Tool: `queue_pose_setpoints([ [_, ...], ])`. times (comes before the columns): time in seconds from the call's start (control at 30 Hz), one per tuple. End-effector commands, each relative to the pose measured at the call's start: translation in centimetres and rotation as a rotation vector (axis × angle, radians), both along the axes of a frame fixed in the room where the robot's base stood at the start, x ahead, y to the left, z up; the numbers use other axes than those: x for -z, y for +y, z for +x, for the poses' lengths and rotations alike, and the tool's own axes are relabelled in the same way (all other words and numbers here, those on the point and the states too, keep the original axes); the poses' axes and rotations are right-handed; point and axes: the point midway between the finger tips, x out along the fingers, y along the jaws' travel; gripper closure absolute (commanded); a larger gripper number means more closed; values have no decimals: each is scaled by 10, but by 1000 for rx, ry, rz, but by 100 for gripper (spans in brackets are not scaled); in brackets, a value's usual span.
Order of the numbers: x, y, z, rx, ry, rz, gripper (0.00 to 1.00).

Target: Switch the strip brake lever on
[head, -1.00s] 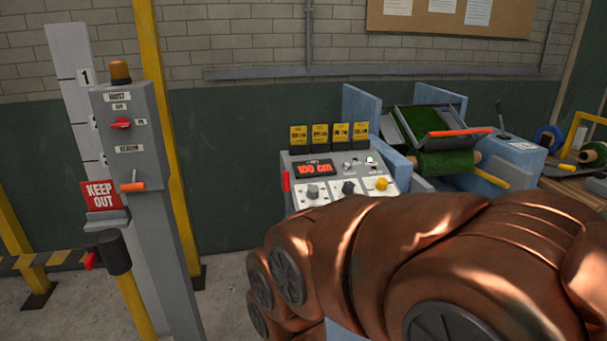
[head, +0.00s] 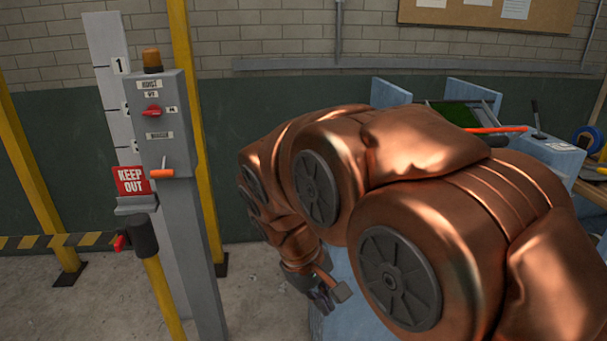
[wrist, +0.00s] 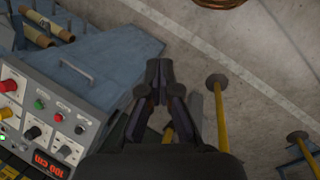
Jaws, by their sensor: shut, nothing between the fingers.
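A dark lever (head: 535,112) stands upright, leaning slightly, on the blue machine at the right of the head view. A small pale label (head: 556,146) is beside it, too small to read. I cannot tell for certain that this is the strip brake lever. My gripper (head: 322,303) hangs low in front of the machine, left of and well away from that lever. In the wrist view my gripper (wrist: 157,75) is shut and empty, with its fingers together. The lever cannot be made out in the wrist view.
A control panel (wrist: 45,115) reading 100 cm is at the left of the wrist view; my arm hides it in the head view. A grey hoist post (head: 160,110) with an orange handle (head: 160,173), a keep-out sign (head: 131,181) and yellow posts stand left. Concrete floor lies between.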

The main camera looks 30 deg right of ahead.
Motion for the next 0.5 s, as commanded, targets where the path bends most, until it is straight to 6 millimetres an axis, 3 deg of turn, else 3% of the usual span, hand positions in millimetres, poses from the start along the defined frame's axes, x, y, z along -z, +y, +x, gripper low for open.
queue_pose_setpoints([
  [0.03,-2,-8,18,-13,-1,-30,100],
  [0.5,-24,-81,173,-127,-15,-340,100],
])
